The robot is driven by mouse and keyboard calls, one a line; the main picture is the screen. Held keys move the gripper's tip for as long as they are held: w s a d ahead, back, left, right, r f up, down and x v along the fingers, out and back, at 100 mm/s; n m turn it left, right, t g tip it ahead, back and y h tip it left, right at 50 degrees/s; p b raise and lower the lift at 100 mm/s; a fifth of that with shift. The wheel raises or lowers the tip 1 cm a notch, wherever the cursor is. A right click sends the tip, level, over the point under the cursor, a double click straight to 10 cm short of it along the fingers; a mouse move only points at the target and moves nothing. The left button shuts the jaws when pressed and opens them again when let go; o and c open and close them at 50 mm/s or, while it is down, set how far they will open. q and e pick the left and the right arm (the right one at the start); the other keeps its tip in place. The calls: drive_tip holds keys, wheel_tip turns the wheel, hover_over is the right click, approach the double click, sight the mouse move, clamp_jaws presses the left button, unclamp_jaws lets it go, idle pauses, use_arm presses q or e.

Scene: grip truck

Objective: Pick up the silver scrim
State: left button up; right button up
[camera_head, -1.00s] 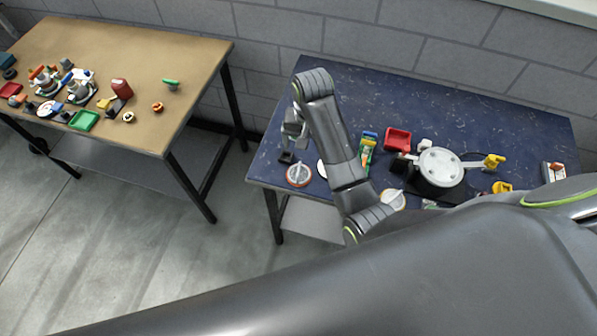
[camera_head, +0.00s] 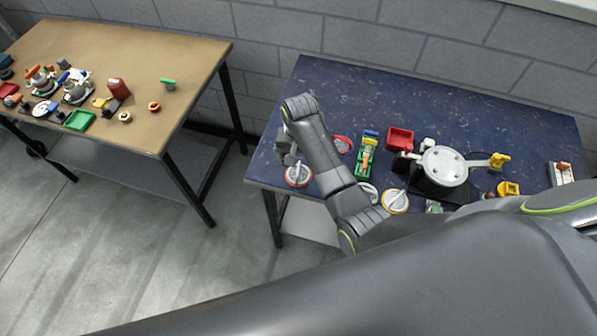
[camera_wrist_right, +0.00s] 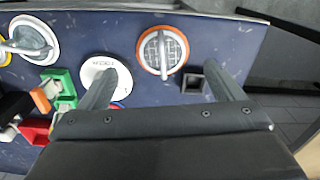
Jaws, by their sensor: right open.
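Which disc is the silver scrim I cannot tell for sure. A round disc with an orange rim and silver grid (camera_head: 298,175) lies flat near the left front edge of the blue table; it also shows in the right wrist view (camera_wrist_right: 150,58). My right gripper (camera_head: 285,150) is just behind and above this disc, open and empty, its fingers (camera_wrist_right: 160,77) apart. In the wrist view one finger partly covers a white lettered disc (camera_wrist_right: 92,68), and the other is near a small dark square box (camera_wrist_right: 194,82). My left gripper is out of view.
The back of the table is clear. A wooden table (camera_head: 150,60) stands left.

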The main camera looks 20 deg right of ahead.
sight(298, 169)
drive_tip(key=shift+w+f+p, duration=0.1)
drive_tip(key=shift+f+p, duration=0.4)
drive_tip(key=shift+f, duration=1.7)
drive_tip(key=shift+a+f, duration=0.1)
drive_tip(key=shift+f, duration=0.7)
drive_tip(key=c, duration=1)
drive_tip(key=shift+c, duration=0.3)
drive_tip(key=shift+r, duration=0.15)
